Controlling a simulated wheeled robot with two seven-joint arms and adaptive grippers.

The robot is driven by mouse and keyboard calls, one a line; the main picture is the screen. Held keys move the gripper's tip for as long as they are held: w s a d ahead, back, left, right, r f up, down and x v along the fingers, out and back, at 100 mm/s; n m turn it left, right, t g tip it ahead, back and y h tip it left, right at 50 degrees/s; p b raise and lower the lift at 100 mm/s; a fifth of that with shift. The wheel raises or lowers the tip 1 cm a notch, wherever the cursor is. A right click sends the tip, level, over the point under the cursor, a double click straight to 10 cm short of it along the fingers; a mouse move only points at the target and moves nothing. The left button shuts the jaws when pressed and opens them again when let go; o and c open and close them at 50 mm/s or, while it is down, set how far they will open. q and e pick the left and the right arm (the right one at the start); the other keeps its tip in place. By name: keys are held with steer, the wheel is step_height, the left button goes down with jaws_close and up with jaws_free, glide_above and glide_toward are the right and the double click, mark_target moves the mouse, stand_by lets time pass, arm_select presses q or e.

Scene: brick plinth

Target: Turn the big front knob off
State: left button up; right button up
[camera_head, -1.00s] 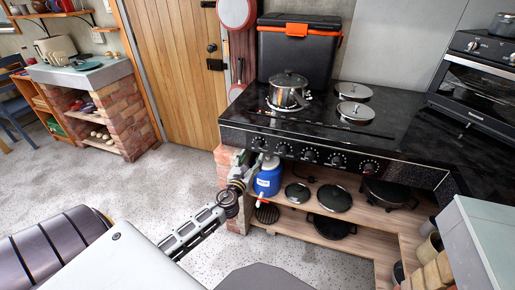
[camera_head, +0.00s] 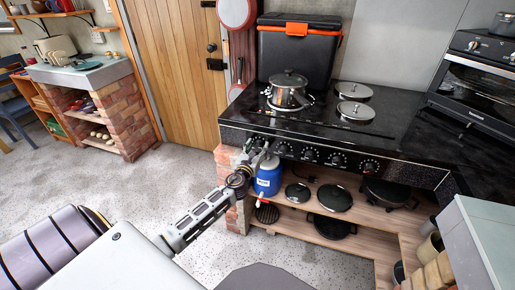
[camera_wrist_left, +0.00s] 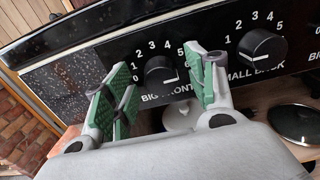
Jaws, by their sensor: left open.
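The big front knob (camera_wrist_left: 160,70) is a round black knob on the stove's black front panel, with "BIG FRONT" printed below and numbers around it. A white mark shows at its lower right; the exact setting is hard to read. My left gripper (camera_wrist_left: 163,78) is open, its green-padded fingers at either side of the knob in the wrist view. I cannot tell whether they touch it. In the head view my left gripper (camera_head: 254,152) is at the left end of the knob row, largely covering this knob.
The small back knob (camera_wrist_left: 262,46) is just right of my right-hand finger. The stove top (camera_head: 395,140) carries a steel pot (camera_head: 288,92). A blue container (camera_head: 268,178) and lidded pans stand on the shelf below, close under my gripper.

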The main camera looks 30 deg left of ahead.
arm_select(q)
steer(key=shift+w, duration=0.25)
arm_select(e)
steer(key=shift+s, duration=0.3)
arm_select(q)
steer(key=shift+c, duration=0.5)
steer(key=c, duration=0.9)
arm_select(e)
steer(key=shift+w+r, duration=0.15)
steer(key=shift+w, duration=0.55)
